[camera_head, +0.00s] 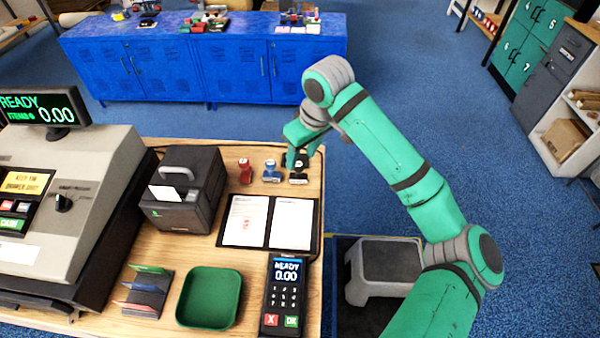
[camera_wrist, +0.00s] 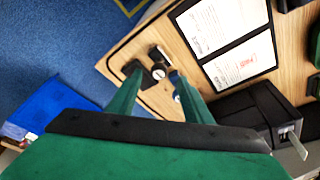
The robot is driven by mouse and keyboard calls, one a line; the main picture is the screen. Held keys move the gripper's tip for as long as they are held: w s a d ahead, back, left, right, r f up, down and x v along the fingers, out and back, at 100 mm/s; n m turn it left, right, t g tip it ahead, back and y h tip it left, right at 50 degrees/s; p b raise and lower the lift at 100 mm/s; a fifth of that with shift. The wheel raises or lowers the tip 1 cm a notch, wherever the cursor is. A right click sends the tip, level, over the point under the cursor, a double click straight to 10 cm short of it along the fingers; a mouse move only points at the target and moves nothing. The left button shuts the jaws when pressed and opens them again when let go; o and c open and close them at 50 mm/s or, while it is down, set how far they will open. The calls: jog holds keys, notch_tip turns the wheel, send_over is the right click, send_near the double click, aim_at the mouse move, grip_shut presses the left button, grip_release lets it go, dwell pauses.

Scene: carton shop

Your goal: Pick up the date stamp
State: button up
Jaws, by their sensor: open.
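Three stamps stand in a row at the far right part of the wooden counter: a red one (camera_head: 245,171), a blue one (camera_head: 271,172) and a dark one with a pale base (camera_head: 298,178). No label is readable, but the dark one seems to be the date stamp. My gripper (camera_head: 299,158) is right over the dark stamp and partly hides it. In the wrist view the open fingers of my gripper (camera_wrist: 156,78) are on either side of the dark stamp (camera_wrist: 157,54). I cannot tell whether they touch it. The blue stamp (camera_wrist: 177,98) is partly behind the right finger.
An open folder with papers (camera_head: 268,222) lies just in front of the stamps. A black label printer (camera_head: 185,190) stands left, with a green tray (camera_head: 209,298) and card terminal (camera_head: 284,295) nearer. The counter's right edge is close to the dark stamp.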

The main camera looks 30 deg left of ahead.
aim_at(299, 164)
jog(key=shift+x, duration=3.15)
jog(key=shift+w+d, duration=0.1)
jog(key=c, duration=1.1)
